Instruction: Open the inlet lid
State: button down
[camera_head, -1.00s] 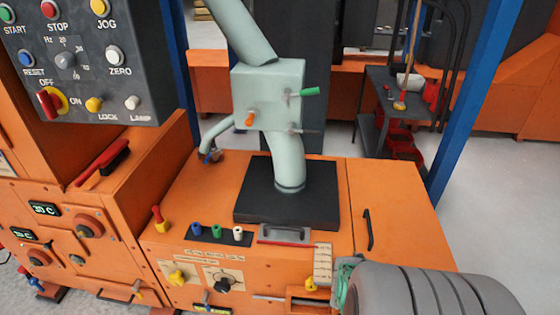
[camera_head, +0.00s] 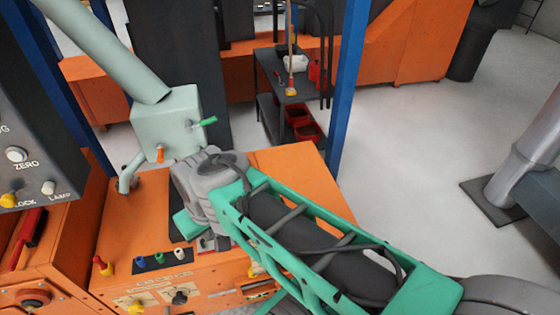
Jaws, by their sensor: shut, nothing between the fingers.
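The orange machine top (camera_head: 290,158) fills the middle of the view. Its right-hand panel, which may be the inlet lid, lies flat; the black handle on it is hidden behind my arm. My arm reaches in from the lower right. My gripper (camera_head: 207,241) points down over the front of the machine top, near the recessed grey handle. It is shut and empty, mostly hidden by my wrist. I cannot tell whether it touches anything.
A pale green chute box (camera_head: 168,122) with an orange and a green handle stands behind my wrist. Small levers (camera_head: 158,258) line the front left. A control panel (camera_head: 25,150) juts in at left.

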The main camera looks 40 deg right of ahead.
aim_at(300, 166)
jog(key=z, duration=0.55)
jog(key=k, duration=0.15)
jog(key=u, duration=1.4)
jog(key=k, duration=0.75)
jog(key=z, duration=0.6)
jog(key=i, duration=0.5)
